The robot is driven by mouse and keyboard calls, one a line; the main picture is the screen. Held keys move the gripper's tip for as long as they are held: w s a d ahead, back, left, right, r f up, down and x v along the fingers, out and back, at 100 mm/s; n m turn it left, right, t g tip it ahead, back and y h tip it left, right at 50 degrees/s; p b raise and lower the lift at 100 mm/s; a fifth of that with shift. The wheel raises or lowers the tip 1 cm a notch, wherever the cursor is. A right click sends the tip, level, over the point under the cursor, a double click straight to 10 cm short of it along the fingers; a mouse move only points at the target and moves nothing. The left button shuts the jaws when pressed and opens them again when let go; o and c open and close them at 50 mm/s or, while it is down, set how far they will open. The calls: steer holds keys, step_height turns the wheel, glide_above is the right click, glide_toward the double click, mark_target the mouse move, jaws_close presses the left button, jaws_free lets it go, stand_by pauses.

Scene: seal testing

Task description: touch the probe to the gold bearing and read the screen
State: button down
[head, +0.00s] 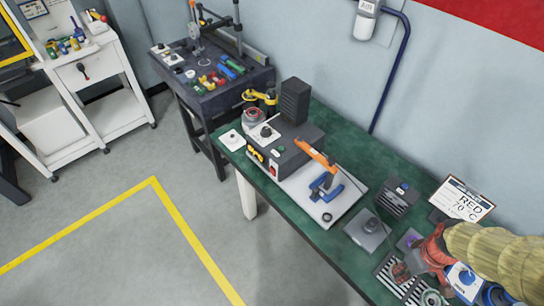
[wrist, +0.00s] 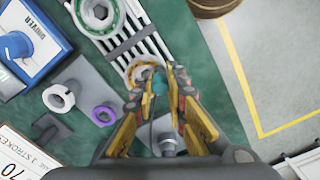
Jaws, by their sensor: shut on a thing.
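The gold bearing (wrist: 132,74) lies on a striped rack (wrist: 150,45) in the wrist view, just beyond my fingertips. My gripper (wrist: 160,85) is shut on a small teal piece, likely the probe (wrist: 159,84), whose tip overlaps the bearing in the picture. I cannot tell whether it touches. A thin dark cable runs back between the fingers. In the head view my gripper (head: 428,258) is over the rack (head: 392,270) at lower right. No readable screen shows. A clipboard card (head: 462,203) reads "RED 70 °C".
A second, green-rimmed bearing (wrist: 97,12) lies on the rack. A blue "DRIVER" box (wrist: 28,42), a white ring on a grey stand (wrist: 58,98) and a purple ring (wrist: 103,115) are to the left. The floor (wrist: 270,80) is right of the green table.

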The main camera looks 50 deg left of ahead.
stand_by(0.4)
steer(key=c, duration=1.7)
jaws_free()
steer(key=shift+r, duration=0.1)
step_height(320, 180, up, 7)
steer(key=p, duration=0.5)
steer(key=shift+p, duration=0.35)
